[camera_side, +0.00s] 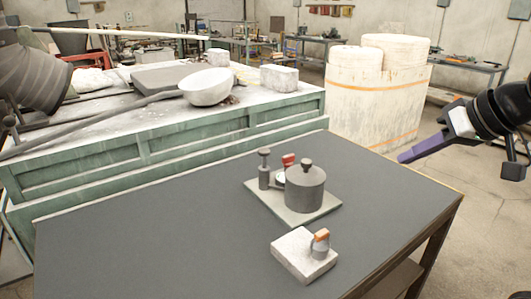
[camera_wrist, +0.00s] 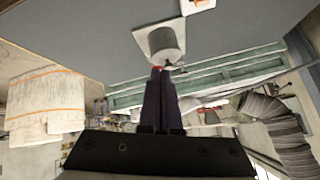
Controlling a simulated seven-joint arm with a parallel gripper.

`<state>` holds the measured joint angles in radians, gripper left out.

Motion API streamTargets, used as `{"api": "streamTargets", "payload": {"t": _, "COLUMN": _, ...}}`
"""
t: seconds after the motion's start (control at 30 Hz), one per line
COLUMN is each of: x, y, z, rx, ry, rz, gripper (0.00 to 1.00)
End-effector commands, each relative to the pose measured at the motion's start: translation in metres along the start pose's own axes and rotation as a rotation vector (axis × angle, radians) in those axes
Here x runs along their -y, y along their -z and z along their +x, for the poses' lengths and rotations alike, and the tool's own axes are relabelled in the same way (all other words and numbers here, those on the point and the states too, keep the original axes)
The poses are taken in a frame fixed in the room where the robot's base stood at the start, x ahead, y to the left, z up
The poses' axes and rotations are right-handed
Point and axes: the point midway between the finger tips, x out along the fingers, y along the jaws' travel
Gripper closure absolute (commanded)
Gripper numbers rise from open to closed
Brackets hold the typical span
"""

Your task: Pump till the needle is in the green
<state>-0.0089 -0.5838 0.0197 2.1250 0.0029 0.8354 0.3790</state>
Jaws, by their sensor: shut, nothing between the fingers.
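A dark grey tank (camera_side: 305,188) with a knob on its lid stands on a pale square plate (camera_side: 262,204) on the table. A small pump (camera_side: 264,172) with a dark T-shaped top stands at the plate's left. Between them is a red part (camera_side: 288,160) above a pale round piece, possibly the gauge, mostly hidden by the tank; no needle or green zone can be read. My gripper (camera_side: 402,158), with purple fingers, is shut and empty, in the air right of the tank and apart from it. In the wrist view my gripper (camera_wrist: 159,72) points towards the tank (camera_wrist: 165,44).
A pale block (camera_side: 300,262) with a grey, orange-topped piece (camera_side: 320,242) sits in front of the plate. The dark tabletop (camera_side: 150,235) is clear on the left. A green bench (camera_side: 150,150) with a white bowl (camera_side: 206,87) stands behind, and a pale drum (camera_side: 375,105) stands behind right.

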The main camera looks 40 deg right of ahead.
Motion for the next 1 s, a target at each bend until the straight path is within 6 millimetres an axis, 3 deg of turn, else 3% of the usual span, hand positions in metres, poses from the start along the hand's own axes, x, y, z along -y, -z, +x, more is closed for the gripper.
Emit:
{"api": "streamTargets", "payload": {"t": 0.1, "x": 0.023, "y": 0.05, "z": 0.006, "rx": -0.039, "ry": 0.024, "rz": 0.078, "gripper": 1.0}}
{"api": "streamTargets", "payload": {"t": 0.27, "x": 0.053, "y": 0.113, "z": 0.022, "rx": -0.081, "ry": 0.059, "rz": 0.176, "gripper": 1.0}}
{"api": "streamTargets", "payload": {"t": 0.4, "x": 0.079, "y": 0.162, "z": 0.047, "rx": -0.105, "ry": 0.088, "rz": 0.251, "gripper": 1.0}}
{"api": "streamTargets", "payload": {"t": 0.6, "x": 0.112, "y": 0.215, "z": 0.098, "rx": -0.118, "ry": 0.119, "rz": 0.329, "gripper": 1.0}}
{"api": "streamTargets", "payload": {"t": 0.8, "x": 0.138, "y": 0.243, "z": 0.165, "rx": -0.1, "ry": 0.126, "rz": 0.357, "gripper": 1.0}}
{"api": "streamTargets", "payload": {"t": 1.0, "x": 0.146, "y": 0.238, "z": 0.224, "rx": -0.05, "ry": 0.103, "rz": 0.346, "gripper": 1.0}}
